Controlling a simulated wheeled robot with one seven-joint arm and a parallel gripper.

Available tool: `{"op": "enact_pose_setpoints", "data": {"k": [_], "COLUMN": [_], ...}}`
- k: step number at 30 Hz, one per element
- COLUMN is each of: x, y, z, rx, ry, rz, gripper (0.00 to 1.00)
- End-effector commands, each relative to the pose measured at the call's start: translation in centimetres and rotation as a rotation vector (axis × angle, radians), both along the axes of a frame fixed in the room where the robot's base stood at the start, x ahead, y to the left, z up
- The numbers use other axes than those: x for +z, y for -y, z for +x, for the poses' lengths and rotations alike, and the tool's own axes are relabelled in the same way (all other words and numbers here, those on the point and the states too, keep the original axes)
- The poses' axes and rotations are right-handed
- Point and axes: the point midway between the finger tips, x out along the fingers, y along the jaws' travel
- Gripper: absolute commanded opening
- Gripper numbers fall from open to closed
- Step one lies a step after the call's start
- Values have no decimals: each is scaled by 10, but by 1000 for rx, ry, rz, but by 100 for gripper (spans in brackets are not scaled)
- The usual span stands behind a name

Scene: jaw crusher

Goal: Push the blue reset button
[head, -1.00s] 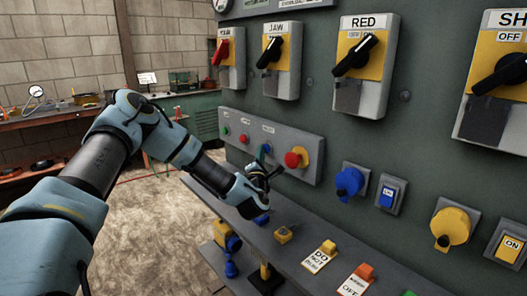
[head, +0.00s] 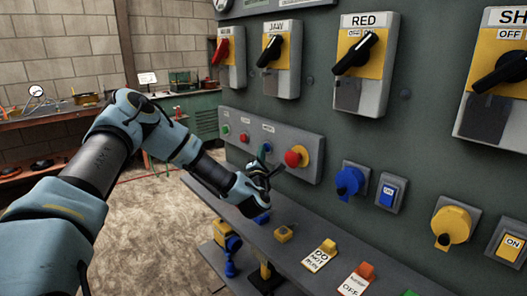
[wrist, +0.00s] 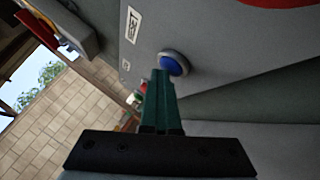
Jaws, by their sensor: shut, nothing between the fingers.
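The blue reset button (wrist: 173,64) is a round blue cap in a grey ring on the grey button panel; in the wrist view it is just past my fingertips. In the head view the blue button (head: 265,148) shows only partly, behind my gripper, on the panel between the green and red buttons and the red mushroom button. My gripper (wrist: 161,76) is shut and empty, its fingers pointing at the button's lower left edge. I cannot tell whether the tips touch it. In the head view my gripper (head: 268,174) is in front of the panel.
A red mushroom button (head: 293,158) on a yellow base sits right of the blue button. Green (head: 226,130) and red (head: 244,138) buttons sit to its left. A grey shelf (head: 300,247) with tags and padlocks runs below. Rotary switches (head: 356,55) are mounted above.

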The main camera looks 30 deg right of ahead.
Motion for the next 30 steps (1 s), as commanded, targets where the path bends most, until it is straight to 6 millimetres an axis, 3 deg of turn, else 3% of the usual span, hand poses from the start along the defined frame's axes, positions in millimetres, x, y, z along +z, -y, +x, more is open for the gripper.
{"op": "enact_pose_setpoints", "data": {"k": [13, 30], "x": [2, 3], "y": [7, -2], "z": [0, -5], "rx": [-5, -10], "ry": [2, 1], "rz": [-2, -3], "gripper": [0, 0]}}
